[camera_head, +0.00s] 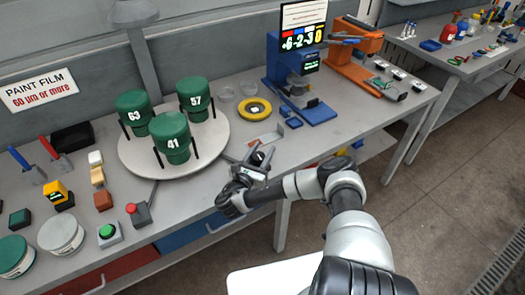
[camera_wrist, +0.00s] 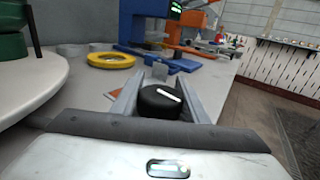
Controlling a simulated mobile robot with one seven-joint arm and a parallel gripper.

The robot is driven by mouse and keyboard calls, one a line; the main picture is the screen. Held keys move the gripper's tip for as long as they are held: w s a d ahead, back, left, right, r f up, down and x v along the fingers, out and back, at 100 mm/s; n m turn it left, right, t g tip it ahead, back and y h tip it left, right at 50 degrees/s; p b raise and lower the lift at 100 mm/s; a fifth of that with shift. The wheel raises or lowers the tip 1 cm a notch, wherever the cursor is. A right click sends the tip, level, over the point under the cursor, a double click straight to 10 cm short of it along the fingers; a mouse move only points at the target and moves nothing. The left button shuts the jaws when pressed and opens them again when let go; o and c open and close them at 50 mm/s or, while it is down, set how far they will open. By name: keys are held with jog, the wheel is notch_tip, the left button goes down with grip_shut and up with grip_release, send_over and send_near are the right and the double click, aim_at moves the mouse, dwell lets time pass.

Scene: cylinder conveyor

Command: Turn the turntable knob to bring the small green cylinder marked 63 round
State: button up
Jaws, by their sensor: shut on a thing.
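The white round turntable (camera_head: 212,150) carries three green cylinders held between black posts. The cylinder marked 63 (camera_head: 134,107) stands at the left, 57 (camera_head: 194,92) at the back right and 41 (camera_head: 170,130) at the front. My gripper (camera_head: 258,163) is just right of the turntable, shut on the black knob (camera_wrist: 160,101). The knob, with a white line on top, sits between the two fingers in the wrist view. The turntable's rim (camera_wrist: 45,78) and part of a green cylinder (camera_wrist: 12,45) show at the left there.
A yellow ring (camera_head: 254,109) lies behind my gripper. A blue device (camera_head: 310,112) and an orange one (camera_head: 352,65) stand to the right. A red-topped switch (camera_head: 138,211) and a green button (camera_head: 108,234) are at the front left. The table's front edge is close to my arm.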

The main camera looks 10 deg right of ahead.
jog(key=shift+d+r+m+g+h, duration=0.15)
jog(key=shift+d+m+g+h, duration=0.1)
jog(key=shift+m+g+h, duration=0.55)
dwell(1.5)
jog(key=o, duration=1.1)
jog(key=shift+c, duration=0.2)
jog(key=shift+s, duration=0.1)
jog(key=shift+s+a, duration=0.1)
